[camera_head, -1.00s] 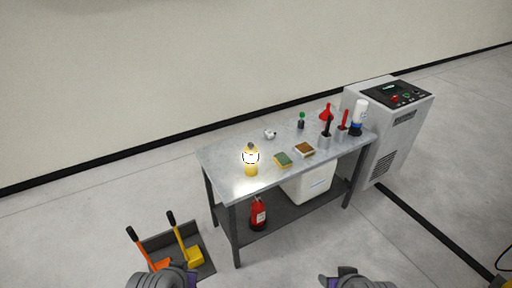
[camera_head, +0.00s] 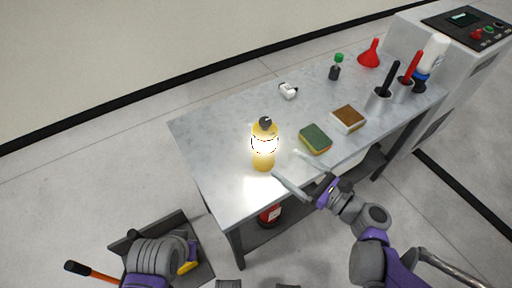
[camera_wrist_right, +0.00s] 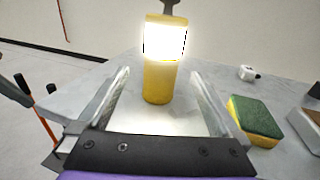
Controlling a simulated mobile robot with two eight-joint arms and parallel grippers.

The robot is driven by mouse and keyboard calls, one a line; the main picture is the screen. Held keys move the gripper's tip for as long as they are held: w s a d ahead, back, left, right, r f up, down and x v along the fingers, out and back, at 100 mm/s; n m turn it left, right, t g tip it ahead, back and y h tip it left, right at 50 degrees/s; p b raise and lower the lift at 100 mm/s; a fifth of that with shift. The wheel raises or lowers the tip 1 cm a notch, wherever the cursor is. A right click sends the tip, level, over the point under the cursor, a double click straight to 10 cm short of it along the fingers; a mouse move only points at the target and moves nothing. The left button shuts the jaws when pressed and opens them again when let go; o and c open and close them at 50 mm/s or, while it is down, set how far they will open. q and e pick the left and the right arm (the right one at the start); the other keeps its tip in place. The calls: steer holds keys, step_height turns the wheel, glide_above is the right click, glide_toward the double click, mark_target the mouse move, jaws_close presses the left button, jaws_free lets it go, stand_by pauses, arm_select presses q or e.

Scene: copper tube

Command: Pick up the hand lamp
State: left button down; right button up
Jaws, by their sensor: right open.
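The hand lamp (camera_head: 264,160) is yellow with a glowing white band and a dark top. It stands upright on the left part of the metal table (camera_head: 205,140). My right gripper (camera_head: 294,172) is open at the table's front edge, just right of and in front of the lamp. In the right wrist view the lamp (camera_wrist_right: 158,82) stands beyond and between the two open fingers (camera_wrist_right: 160,95), with nothing held. Part of my left arm shows at the lower left of the head view, but its gripper fingers are not visible.
A green-yellow sponge (camera_head: 315,139) lies right of the lamp, with a brown-topped one (camera_head: 348,118) beyond it. A small white object (camera_head: 288,91), a green-capped bottle (camera_head: 336,68) and a red funnel (camera_head: 370,54) stand farther back. The table's left end is clear.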

mark_target(272, 152)
steer(key=x, duration=0.4)
steer(key=shift+a+r, duration=0.2)
steer(key=x, duration=0.3)
steer(key=b+x, duration=0.1)
steer(key=x, duration=0.2)
steer(key=shift+w+d+r, duration=0.1)
steer(key=shift+w+d, duration=0.15)
steer(key=shift+w, duration=0.05)
steer(key=c, duration=1.6)
